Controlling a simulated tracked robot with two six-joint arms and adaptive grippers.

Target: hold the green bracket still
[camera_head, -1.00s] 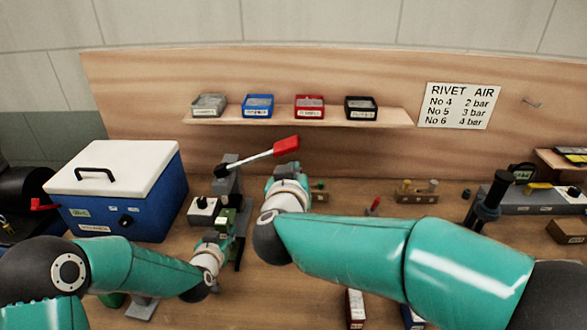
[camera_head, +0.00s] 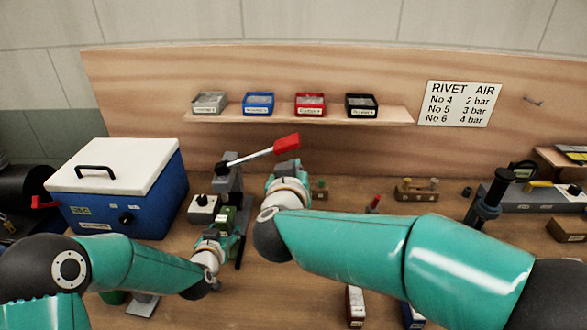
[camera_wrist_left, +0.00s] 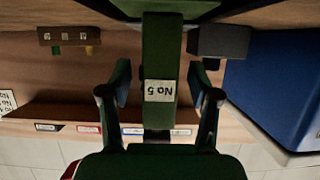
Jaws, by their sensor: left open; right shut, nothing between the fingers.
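The green bracket (camera_head: 226,215) stands at the grey lever tool (camera_head: 229,184), which has a red-handled lever (camera_head: 287,144). In the left wrist view the bracket (camera_wrist_left: 159,55) bears a white "No 5" label. My left gripper (camera_head: 218,234) is at the bracket in the head view. In the left wrist view its fingers (camera_wrist_left: 160,76) are open, one on each side of the bracket, with gaps visible. My right gripper (camera_head: 286,168) is just below the red handle in the picture, shut and empty. Its fingertips are mostly hidden by its own wrist.
A blue box with a white lid (camera_head: 120,190) stands at the left. A small grey box with a black knob (camera_head: 203,209) sits between it and the lever tool. A shelf (camera_head: 300,121) with small bins is behind. A wooden block with pegs (camera_head: 416,193) is further right.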

